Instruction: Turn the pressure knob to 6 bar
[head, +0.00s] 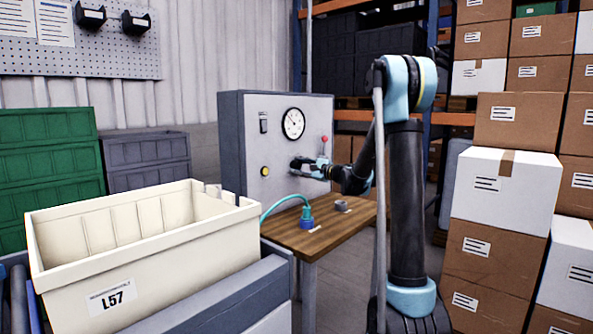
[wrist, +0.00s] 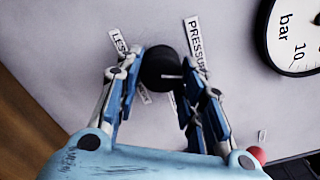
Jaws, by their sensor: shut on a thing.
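The pressure knob (wrist: 160,66) is round and black with a white mark, on the grey panel (head: 247,115). My gripper (wrist: 157,85) is shut on the knob, one finger on each side of it. A "PRESSURE" label (wrist: 196,42) and a partly hidden "LESS" label (wrist: 119,42) sit beside the knob. The round white gauge (head: 293,123) is above; its needle is too small to read surely. In the wrist view the gauge (wrist: 294,40) shows "bar" and "10".
A red-tipped lever (head: 324,139), a yellow button (head: 265,171) and a dark switch (head: 263,123) are on the panel. A wooden table (head: 325,232) below holds a blue fitting (head: 307,218) with a teal hose. A cream crate (head: 75,292) stands left; stacked boxes (head: 508,180) stand right.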

